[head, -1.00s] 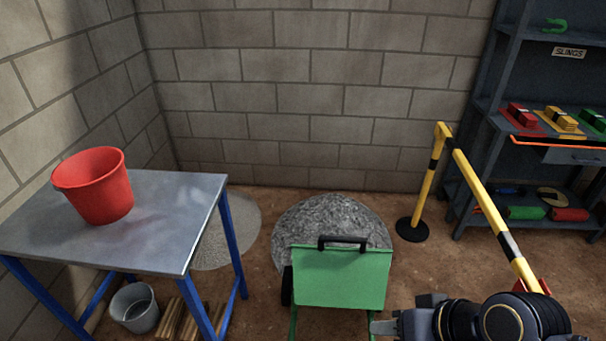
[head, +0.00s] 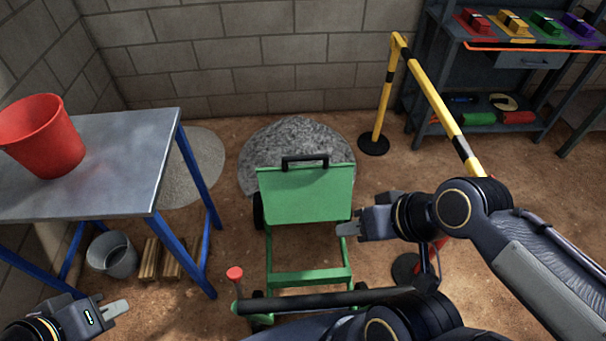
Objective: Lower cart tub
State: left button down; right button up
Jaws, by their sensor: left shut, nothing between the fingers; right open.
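The green cart tub (head: 306,197) stands tipped up in the middle of the head view, with its broad flat face toward me. A black handle (head: 305,161) sits on its top edge. The green cart frame (head: 312,277) extends from it toward me, ending near a black bar (head: 300,301). A red-knobbed lever (head: 235,274) rises at the left of the frame. My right gripper (head: 345,229) is open and empty, just right of the tub's lower right corner. My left gripper (head: 118,309) is shut and empty at the bottom left, away from the cart.
A metal table (head: 110,150) with a red bucket (head: 42,140) stands left. A grey bucket (head: 112,255) is beneath it. A gravel pile (head: 295,138) lies behind the tub. A yellow-black barrier (head: 430,95) and shelves (head: 480,60) stand right.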

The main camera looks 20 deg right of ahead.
aim_at(323, 192)
jog(key=k+l+z, duration=0.2)
jog(key=l, duration=0.2)
jog(key=l+z, duration=0.2)
jog(key=l, duration=0.2)
jog(key=l+u, duration=0.6)
jog(key=k, duration=0.05)
